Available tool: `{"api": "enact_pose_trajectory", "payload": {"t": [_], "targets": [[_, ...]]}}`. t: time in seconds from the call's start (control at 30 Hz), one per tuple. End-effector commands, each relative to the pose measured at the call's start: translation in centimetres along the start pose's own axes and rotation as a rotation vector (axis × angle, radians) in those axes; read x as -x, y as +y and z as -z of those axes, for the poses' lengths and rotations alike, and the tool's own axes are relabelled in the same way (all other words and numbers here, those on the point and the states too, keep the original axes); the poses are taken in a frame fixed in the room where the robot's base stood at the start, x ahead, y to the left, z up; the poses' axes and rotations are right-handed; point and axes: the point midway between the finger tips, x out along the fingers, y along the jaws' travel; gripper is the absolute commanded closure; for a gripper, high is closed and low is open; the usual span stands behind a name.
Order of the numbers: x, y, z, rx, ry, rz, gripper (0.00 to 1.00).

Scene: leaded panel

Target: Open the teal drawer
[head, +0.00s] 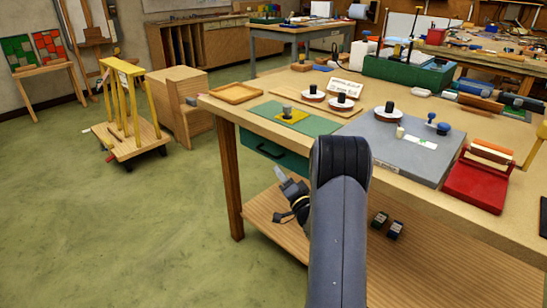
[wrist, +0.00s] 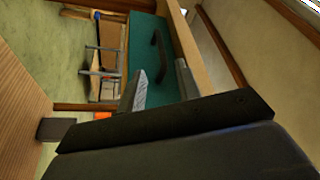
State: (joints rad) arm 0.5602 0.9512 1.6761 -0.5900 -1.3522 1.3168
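The teal drawer (head: 291,160) sits under the front edge of the wooden workbench and looks shut. Its front also shows in the wrist view (wrist: 144,40). The dark bar handle (wrist: 158,56) stands out from that front; it shows as a small dark bar in the head view (head: 268,151). My gripper (head: 288,180) is just below and in front of the drawer, partly hidden behind my arm. In the wrist view my gripper (wrist: 161,86) has its two grey fingers apart and empty, with the handle beyond their tips. No contact shows.
The workbench (head: 228,112) carries a wooden tray (head: 236,93), a green mat (head: 318,127) and a grey slab (head: 438,165). Its lower shelf (head: 262,210) lies below my gripper. A wooden cart (head: 130,148) stands left. The floor between is clear.

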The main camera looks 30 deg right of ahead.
Motion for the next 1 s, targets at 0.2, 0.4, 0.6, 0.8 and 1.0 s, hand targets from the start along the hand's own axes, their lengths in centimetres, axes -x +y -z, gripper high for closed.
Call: {"api": "enact_pose_trajectory", "payload": {"t": [0.2, 0.4, 0.6, 0.8, 1.0], "targets": [[-4.0, -0.1, -0.1, 0.003, -0.002, 0.002, 0.67], [-7.4, -0.1, -0.1, 0.003, -0.001, 0.000, 0.67], [-9.4, -0.1, -0.1, 0.002, 0.000, -0.001, 0.67], [-9.9, -0.1, 0.0, 0.001, 0.000, -0.003, 0.67], [-9.9, -0.1, 0.0, 0.002, 0.000, -0.003, 0.69]]}}
